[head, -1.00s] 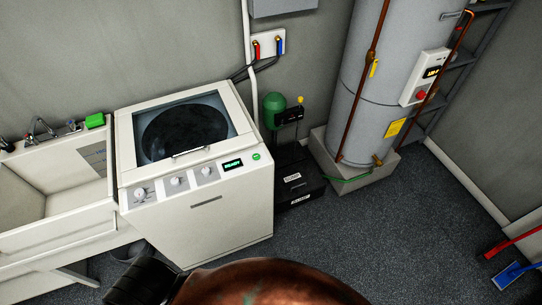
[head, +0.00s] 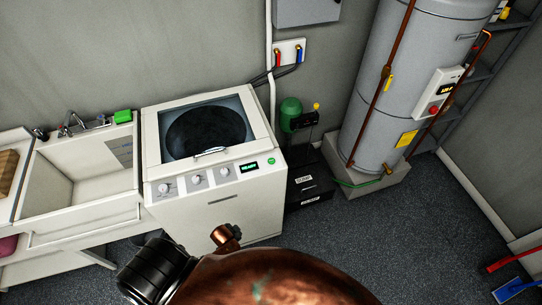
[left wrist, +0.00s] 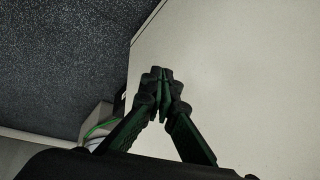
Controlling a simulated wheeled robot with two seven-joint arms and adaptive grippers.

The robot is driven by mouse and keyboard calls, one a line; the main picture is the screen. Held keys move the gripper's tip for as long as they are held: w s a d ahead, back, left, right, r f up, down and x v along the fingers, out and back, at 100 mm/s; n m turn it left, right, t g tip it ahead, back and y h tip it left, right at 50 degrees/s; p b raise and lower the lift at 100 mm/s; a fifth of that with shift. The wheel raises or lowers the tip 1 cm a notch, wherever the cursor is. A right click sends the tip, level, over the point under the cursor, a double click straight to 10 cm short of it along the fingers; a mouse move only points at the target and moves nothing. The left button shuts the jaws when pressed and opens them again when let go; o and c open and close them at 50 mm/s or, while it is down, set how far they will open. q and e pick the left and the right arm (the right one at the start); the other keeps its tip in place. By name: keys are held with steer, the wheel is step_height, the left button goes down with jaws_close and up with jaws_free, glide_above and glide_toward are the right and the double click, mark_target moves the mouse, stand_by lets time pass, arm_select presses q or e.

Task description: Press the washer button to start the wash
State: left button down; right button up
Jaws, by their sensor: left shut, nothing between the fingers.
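The white top-loading washer (head: 215,215) stands against the wall in the head view, its dark glass lid (head: 205,130) down. Its sloped front panel carries several knobs, a small display with green letters (head: 249,168) that seem to read READY, and a round green button (head: 271,161) at the right end. In the left wrist view my left gripper (left wrist: 162,73) is shut and empty, its dark fingertips together in front of a plain pale panel (left wrist: 235,75), likely the washer's body. I cannot tell whether they touch it. The button does not show in that view. My right gripper is out of view.
A white sink (head: 92,165) stands left of the washer. A black box (head: 307,180) and a green tank (head: 290,113) stand right of it, then a grey water heater (head: 395,90) on a block. Dark floor (head: 400,235) is free at right. My copper arm covers the bottom middle.

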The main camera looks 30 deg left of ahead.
arm_select(q)
steer(key=w+d+r+m+t+p, duration=0.1)
steer(key=w+r+p, duration=0.2)
steer(key=r, duration=0.9)
steer(key=w+d+r+m+t+p, duration=0.1)
steer(key=w+d+r+p, duration=0.1)
steer(key=w+r, duration=0.7)
steer(key=w+d+r+m+t+h+p, duration=0.1)
steer(key=w+r+p, duration=0.3)
steer(key=r, duration=1.1)
steer(key=shift+w+d+r+m, duration=0.1)
steer(key=shift+w+d+m, duration=0.15)
steer(key=shift+w, duration=0.3)
steer(key=shift+w+d+m, duration=0.15)
steer(key=shift+w+d, duration=0.1)
steer(key=shift+w, duration=0.25)
steer(key=w+a+r+m+t+p, duration=0.1)
steer(key=w+a+r+m+p, duration=0.1)
steer(key=w+r, duration=0.7)
steer(key=shift+r+m+t+h, duration=0.3)
steer(key=shift+r+m, duration=0.1)
steer(key=shift+r, duration=0.1)
steer(key=shift+f, duration=0.1)
steer(key=shift+f, duration=0.15)
